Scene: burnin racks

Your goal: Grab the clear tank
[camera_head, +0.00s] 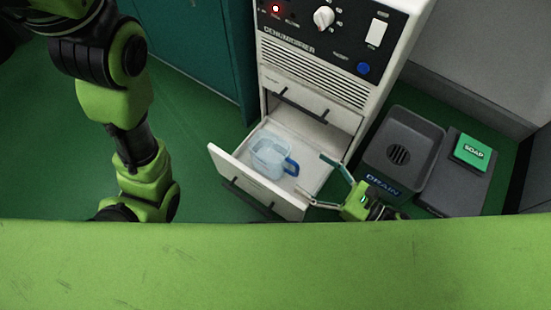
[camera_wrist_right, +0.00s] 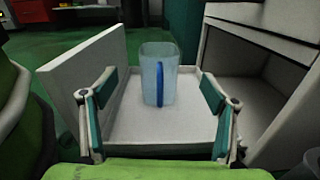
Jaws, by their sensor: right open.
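The clear tank (camera_head: 266,156) is a see-through bin with a blue handle. It stands upright in the pulled-out lower drawer (camera_head: 313,172) of the white dehumidifier. In the right wrist view the tank (camera_wrist_right: 152,74) stands ahead, its blue handle facing the camera. My right gripper (camera_head: 322,180) is open and empty at the drawer's right side, its fingers spread toward the tank's handle side. In the right wrist view its fingers (camera_wrist_right: 155,107) lie on either side of the tank, apart from it. My left arm comes down at the left; its gripper is hidden.
The white dehumidifier (camera_head: 314,77) with its knob panel stands behind the drawer. A grey drain basin (camera_head: 404,122) and a green soap box (camera_head: 473,152) on a grey stand are at the right. A teal cabinet (camera_head: 205,45) is at the back left. Green floor is free at the left.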

